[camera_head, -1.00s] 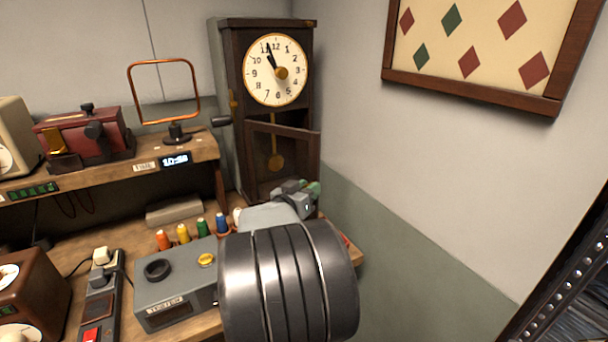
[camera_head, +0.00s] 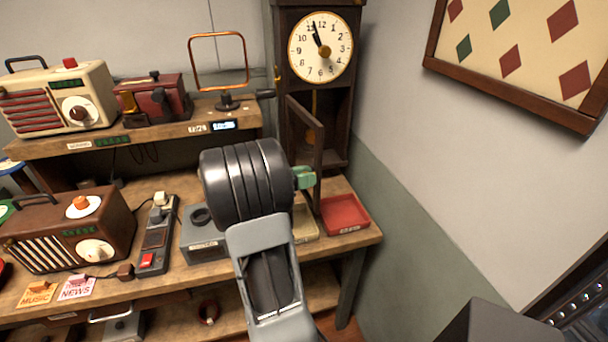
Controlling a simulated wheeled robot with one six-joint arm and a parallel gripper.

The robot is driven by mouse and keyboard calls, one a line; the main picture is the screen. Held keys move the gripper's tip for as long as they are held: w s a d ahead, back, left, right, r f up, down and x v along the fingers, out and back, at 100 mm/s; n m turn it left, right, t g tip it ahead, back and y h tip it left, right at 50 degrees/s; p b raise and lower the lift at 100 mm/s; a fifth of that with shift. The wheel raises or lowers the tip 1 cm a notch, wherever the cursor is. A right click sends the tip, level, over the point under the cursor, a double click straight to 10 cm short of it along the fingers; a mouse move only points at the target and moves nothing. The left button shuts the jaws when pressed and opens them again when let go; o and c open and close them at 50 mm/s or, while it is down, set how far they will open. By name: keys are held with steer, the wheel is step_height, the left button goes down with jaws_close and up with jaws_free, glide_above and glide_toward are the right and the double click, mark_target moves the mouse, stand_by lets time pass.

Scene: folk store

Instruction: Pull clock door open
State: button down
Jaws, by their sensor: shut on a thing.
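The dark wooden clock (camera_head: 366,98) stands against the back corner, with a round white dial (camera_head: 321,47) at its top. Its lower door (camera_head: 318,155) stands open, swung out towards me and seen almost edge-on. The dark case interior and part of the pendulum show behind it. My gripper (camera_head: 304,178), with green fingertips, is at the lower part of the door and shut on it. The exact grip spot is small and partly hidden by my own wrist.
A red tray (camera_head: 345,214) sits at the bench's right end, just below the door. A grey tester box (camera_head: 203,240) is left of my arm. A copper loop antenna (camera_head: 218,62) stands on the shelf left of the clock. The right wall is close.

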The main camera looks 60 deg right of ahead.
steer(key=shift+r, duration=0.2)
steer(key=c, duration=0.8)
jaws_free()
steer(key=shift+f, duration=0.1)
steer(key=shift+w, duration=0.1)
steer(key=b+v, duration=0.2)
steer(key=v, duration=1.1)
steer(key=shift+w+a, duration=0.2)
steer(key=shift+a, duration=0.15)
